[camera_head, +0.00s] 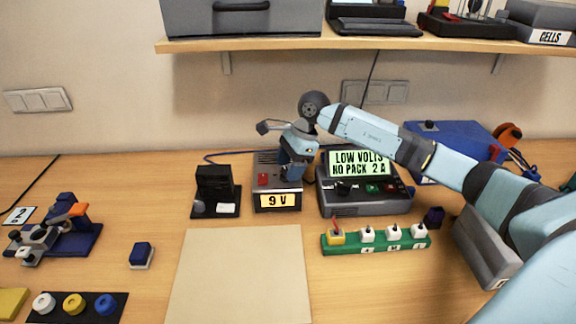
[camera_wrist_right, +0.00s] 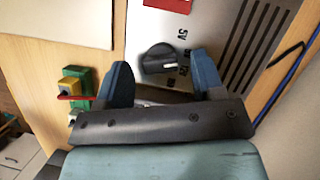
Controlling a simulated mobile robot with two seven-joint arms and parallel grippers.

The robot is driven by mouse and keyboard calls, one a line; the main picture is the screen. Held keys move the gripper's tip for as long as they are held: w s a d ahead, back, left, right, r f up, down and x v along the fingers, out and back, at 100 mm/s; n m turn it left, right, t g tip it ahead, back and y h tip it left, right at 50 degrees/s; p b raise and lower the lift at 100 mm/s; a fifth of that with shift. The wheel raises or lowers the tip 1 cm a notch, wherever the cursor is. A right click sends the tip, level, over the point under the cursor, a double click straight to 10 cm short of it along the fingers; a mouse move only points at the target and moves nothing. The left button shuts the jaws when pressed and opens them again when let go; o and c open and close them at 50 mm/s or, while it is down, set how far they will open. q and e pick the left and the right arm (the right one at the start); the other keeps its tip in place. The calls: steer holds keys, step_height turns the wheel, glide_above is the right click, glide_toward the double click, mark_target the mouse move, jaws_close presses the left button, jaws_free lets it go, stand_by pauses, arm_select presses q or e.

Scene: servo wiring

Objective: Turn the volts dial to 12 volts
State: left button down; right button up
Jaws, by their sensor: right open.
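The power supply (camera_head: 264,167) is a grey box with a vented top, a red switch and a yellow display reading 9 V. Its volts dial (camera_wrist_right: 158,58) is a dark round knob with a white pointer mark, on the panel in the right wrist view. Printed markings surround it, one reading 5V; the others are hard to read. My right gripper (camera_head: 291,176) is above the supply in the head view and hides the dial there. Its open blue fingers (camera_wrist_right: 162,76) are on either side of the dial in the wrist view; contact cannot be told. My left gripper is out of view.
A tester (camera_head: 365,200) reading LOW VOLTS NO PACK 2 A stands close right of the supply. A black device (camera_head: 215,185) stands left. A green strip (camera_head: 375,243) with several white blocks lies in front, beside a bare beige mat (camera_head: 240,275). A shelf (camera_head: 300,44) hangs above.

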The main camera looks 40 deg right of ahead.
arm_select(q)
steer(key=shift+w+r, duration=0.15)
arm_select(e)
steer(key=shift+a+f, duration=0.1)
steer(key=shift+f, duration=0.15)
steer(key=c, duration=0.9)
